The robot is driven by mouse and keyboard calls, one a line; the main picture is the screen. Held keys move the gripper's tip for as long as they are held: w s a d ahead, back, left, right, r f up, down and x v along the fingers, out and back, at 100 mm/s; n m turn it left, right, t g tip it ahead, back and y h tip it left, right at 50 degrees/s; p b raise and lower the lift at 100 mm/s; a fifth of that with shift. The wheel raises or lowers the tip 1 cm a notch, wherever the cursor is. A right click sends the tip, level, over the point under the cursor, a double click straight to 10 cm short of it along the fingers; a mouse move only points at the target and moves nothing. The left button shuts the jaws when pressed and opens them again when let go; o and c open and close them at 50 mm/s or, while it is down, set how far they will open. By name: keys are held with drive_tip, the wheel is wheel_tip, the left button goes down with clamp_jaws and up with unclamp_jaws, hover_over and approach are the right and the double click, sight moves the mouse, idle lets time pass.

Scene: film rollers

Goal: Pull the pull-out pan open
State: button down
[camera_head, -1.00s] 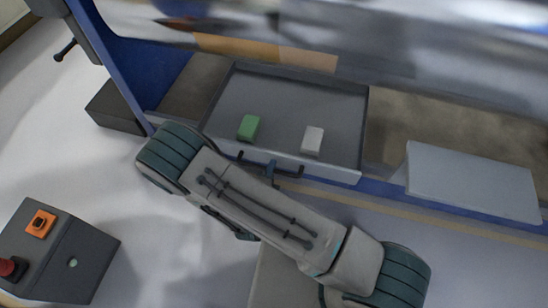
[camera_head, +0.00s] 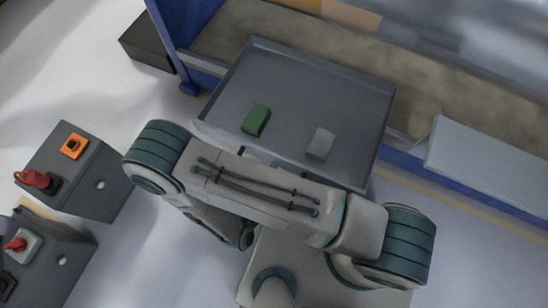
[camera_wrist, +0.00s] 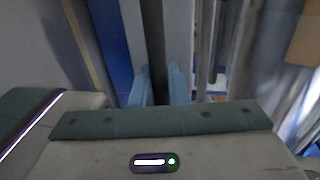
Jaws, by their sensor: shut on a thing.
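The grey pull-out pan (camera_head: 285,75) sticks out past the blue rail of the machine, towards me. A green block (camera_head: 256,120) and a light grey block (camera_head: 320,144) lie in it. A bit of the dark handle (camera_head: 245,151) shows at the pan's front; my arm hides the rest. In the wrist view, my gripper (camera_wrist: 157,86) has its light-blue fingers on both sides of a dark bar, the handle (camera_wrist: 154,40), and is shut on it. In the head view, my arm hides the gripper.
A light grey flat panel (camera_head: 490,163) stands out right of the pan. Control boxes, one with an orange button (camera_head: 73,146), stand at the left. A dark box (camera_head: 148,43) lies by the machine's blue post (camera_head: 172,45). Pale floor (camera_head: 160,240) is clear at lower left.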

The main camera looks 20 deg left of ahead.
drive_tip(key=shift+s, duration=0.1)
drive_tip(key=c, duration=1.5)
unclamp_jaws()
drive_tip(key=shift+s, duration=0.1)
drive_tip(key=p+v, duration=0.3)
drive_tip(key=v, duration=1)
drive_tip(key=shift+s+a, duration=0.15)
drive_tip(key=shift+s, duration=0.15)
